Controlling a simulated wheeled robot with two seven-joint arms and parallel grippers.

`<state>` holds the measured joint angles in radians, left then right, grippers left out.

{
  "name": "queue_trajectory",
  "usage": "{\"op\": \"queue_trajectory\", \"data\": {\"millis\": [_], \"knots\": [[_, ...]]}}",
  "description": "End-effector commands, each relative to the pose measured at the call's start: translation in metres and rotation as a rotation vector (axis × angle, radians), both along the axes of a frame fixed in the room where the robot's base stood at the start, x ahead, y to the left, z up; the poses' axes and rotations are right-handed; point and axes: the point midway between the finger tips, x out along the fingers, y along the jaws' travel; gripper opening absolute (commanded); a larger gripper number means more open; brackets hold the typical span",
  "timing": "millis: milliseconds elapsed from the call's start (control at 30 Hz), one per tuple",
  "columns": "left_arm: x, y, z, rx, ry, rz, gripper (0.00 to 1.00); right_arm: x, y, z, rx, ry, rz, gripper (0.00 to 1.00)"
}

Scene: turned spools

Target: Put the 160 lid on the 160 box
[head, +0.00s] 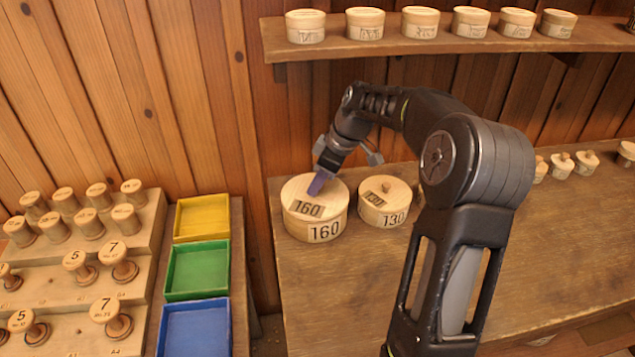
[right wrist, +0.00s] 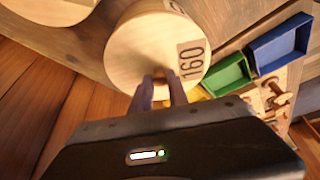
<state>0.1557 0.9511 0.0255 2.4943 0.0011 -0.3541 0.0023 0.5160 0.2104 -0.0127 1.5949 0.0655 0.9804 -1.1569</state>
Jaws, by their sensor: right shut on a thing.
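The 160 lid (head: 300,189) is a round pale wooden disc with a 160 label on its top. It lies level on top of the 160 box (head: 325,232), a round wooden box with 160 on its side, and looks in line with it. I see no clear gap between them. My left gripper is not in view.
The 130 box (head: 385,215), with its lid on, stands close to the right on the bench (head: 330,300). Small lidded boxes stand on the shelf (head: 400,46) above. Yellow, green (head: 198,270) and blue trays and a spool rack are at left. The bench front is clear.

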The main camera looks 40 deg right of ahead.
Motion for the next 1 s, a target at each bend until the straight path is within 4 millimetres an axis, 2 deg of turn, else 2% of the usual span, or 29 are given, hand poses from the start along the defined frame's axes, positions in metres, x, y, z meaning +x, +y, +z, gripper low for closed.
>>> {"op": "queue_trajectory", "data": {"millis": [67, 100, 367, 567, 800, 1000], "knots": [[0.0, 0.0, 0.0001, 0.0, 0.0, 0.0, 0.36, 0.0002, 0.0, 0.0004, 0.0, -0.001, 0.0, 0.0], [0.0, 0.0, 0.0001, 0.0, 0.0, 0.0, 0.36, 0.0002, 0.0, 0.0004, 0.0, -0.001, 0.0, 0.23], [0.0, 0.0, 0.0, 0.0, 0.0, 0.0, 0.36, 0.0002, 0.0, 0.0002, 0.0, 0.0, 0.0, 0.44], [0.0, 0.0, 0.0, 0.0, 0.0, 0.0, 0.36, 0.0001, 0.0, 0.0, 0.0, 0.0, 0.0, 0.46], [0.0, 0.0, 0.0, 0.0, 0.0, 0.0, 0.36, -0.0001, 0.0001, -0.0002, 0.0, 0.0, 0.0, 0.64], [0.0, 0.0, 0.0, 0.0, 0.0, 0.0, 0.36, 0.0001, 0.0, -0.0002, 0.0, 0.0, 0.0, 0.64]]}}
